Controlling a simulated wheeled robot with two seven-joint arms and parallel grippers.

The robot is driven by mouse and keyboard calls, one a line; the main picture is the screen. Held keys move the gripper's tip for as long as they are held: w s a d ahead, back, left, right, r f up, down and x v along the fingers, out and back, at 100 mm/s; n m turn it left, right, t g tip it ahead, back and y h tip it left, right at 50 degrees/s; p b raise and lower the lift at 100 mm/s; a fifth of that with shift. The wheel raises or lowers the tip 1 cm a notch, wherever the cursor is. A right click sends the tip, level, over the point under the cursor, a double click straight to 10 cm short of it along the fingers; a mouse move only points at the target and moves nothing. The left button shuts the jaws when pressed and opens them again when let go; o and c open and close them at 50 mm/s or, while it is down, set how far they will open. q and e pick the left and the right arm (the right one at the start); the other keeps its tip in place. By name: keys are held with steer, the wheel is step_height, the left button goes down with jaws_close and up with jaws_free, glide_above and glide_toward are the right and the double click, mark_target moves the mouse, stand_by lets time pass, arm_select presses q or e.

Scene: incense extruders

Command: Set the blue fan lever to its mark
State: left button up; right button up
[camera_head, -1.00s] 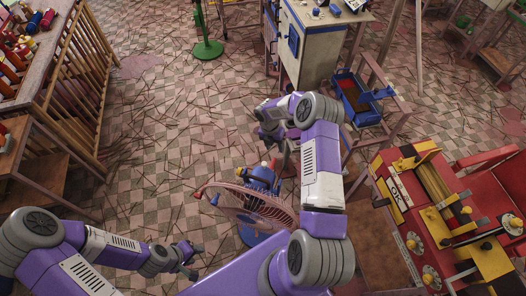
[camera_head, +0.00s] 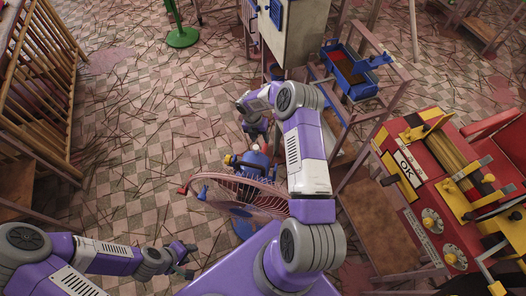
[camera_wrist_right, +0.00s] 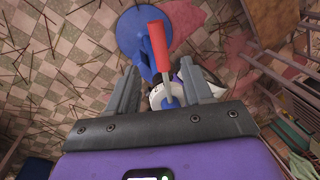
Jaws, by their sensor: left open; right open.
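The blue fan (camera_head: 240,224) with its round wire cage stands on the floor at lower centre in the head view. Its blue base also shows in the wrist view (camera_wrist_right: 134,38). A lever with a red handle (camera_wrist_right: 153,42) and grey shaft runs to a blue hub on a pale disc (camera_wrist_right: 157,94). My right gripper (camera_wrist_right: 162,78) is open, its fingers on either side of the shaft in the picture; contact is unclear. In the head view my right gripper (camera_head: 256,136) is just behind the fan. My left gripper (camera_head: 188,262) is open and empty, lower left. The mark is not discernible.
Small red (camera_head: 183,189) and blue (camera_head: 203,192) parts stick out left of the fan cage. A red and yellow machine (camera_head: 455,185) with an OK plate stands at right. A blue tray (camera_head: 350,75) is behind.

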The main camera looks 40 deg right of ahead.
mark_target(263, 147)
steer(key=f, duration=0.5)
steer(key=s+d+f+b, duration=0.1)
steer(key=f, duration=0.1)
steer(key=shift+f, duration=0.2)
steer(key=shift+c, duration=0.2)
jaws_close()
